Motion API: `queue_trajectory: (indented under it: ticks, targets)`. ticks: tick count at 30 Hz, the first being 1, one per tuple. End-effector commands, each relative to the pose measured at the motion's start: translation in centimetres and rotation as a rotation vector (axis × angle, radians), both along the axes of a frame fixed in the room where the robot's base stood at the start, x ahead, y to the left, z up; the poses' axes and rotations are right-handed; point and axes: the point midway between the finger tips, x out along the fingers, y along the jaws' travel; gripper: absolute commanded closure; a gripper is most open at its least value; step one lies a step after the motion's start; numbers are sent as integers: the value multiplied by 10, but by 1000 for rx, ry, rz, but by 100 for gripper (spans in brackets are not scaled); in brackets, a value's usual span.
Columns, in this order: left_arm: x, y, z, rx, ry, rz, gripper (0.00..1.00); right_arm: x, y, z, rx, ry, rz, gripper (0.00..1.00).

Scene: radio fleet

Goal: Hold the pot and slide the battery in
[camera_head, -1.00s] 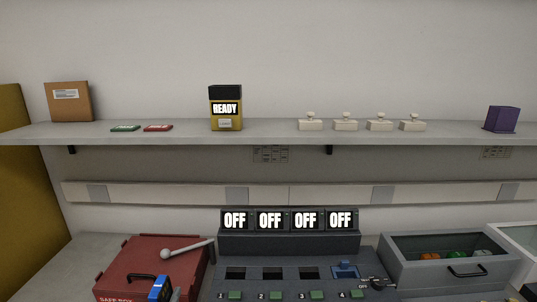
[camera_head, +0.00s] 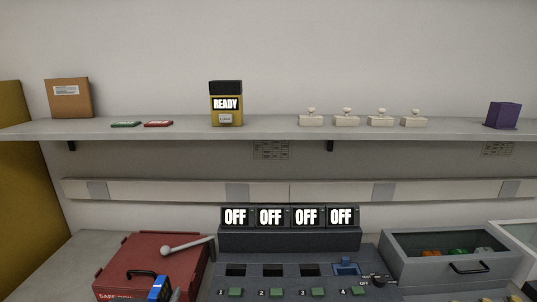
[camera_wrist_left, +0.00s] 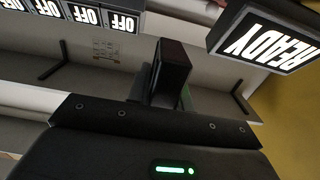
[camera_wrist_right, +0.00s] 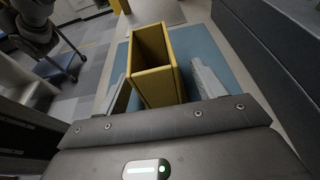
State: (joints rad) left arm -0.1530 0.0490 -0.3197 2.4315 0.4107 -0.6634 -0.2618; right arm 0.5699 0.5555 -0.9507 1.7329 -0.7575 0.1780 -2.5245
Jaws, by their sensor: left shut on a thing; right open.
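The pot appears to be the yellow open-topped box (camera_wrist_right: 158,84), standing upright on a blue mat in the right wrist view. My right gripper (camera_wrist_right: 163,88) is open, with one finger on each side of the box; I cannot tell whether either touches it. My left gripper (camera_wrist_left: 168,88) is shut on a dark block (camera_wrist_left: 172,66), which looks like the battery. In the head view, a blue-and-black part (camera_head: 159,288) shows beside the red safe box at the bottom edge; most of what is there is cut off.
A dark charger bank (camera_head: 290,243) has several displays reading OFF and a blue piece (camera_head: 346,267) at slot 4. A red safe box (camera_head: 150,257) stands left and a grey bin (camera_head: 410,270) right. A yellow READY unit (camera_head: 226,104) stands on the shelf (camera_head: 270,130).

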Motion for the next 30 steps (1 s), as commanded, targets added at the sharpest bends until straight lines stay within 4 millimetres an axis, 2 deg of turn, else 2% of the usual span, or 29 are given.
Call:
queue_trajectory:
  ticks: [3,13,24,30]
  targets:
    - [0,0,-5,0,-1,0,100,0,6,-2,2,0,1,32]
    - [0,0,-5,0,-1,0,100,0,7,-1,1,1,0,32]
    - [0,0,-5,0,-1,0,100,0,7,-1,1,1,0,76]
    - [0,0,-5,0,-1,0,100,0,7,-1,0,1,0,77]
